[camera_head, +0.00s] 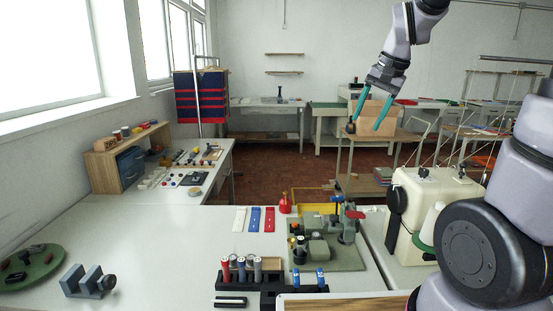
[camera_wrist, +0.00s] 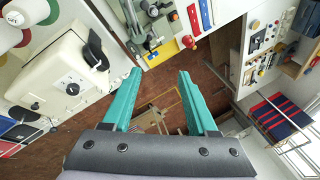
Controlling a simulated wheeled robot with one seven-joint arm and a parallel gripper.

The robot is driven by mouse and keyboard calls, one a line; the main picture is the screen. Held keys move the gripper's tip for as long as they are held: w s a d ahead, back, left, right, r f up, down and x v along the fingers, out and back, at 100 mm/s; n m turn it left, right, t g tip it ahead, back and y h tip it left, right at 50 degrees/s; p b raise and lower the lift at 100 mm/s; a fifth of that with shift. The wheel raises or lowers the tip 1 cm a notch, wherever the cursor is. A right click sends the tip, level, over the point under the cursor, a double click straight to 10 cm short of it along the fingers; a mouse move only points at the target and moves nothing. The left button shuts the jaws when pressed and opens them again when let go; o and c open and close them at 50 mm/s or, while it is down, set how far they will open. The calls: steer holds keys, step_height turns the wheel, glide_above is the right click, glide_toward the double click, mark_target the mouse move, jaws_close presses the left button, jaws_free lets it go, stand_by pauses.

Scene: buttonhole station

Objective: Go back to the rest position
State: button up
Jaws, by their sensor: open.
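My gripper (camera_head: 372,114) is raised high at the upper right of the head view, its two teal fingers pointing down and apart. In the wrist view the gripper (camera_wrist: 158,75) shows both teal fingers spread, with nothing between them but the red-brown floor far below. It is open and empty, and it touches nothing that I can see. In the head view the fingers appear in front of a cardboard box (camera_head: 372,114) on a far wooden table.
The air around my gripper looks clear.

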steer(key=s+r+n+t, duration=0.1)
steer(key=s+r, duration=0.1)
steer(key=s, duration=0.6)
steer(key=s+d+r+n+t, duration=0.1)
steer(key=s+r+t, duration=0.1)
steer(key=s, duration=0.5)
steer(key=shift+s+r, duration=0.35)
steer(key=shift+r, duration=0.45)
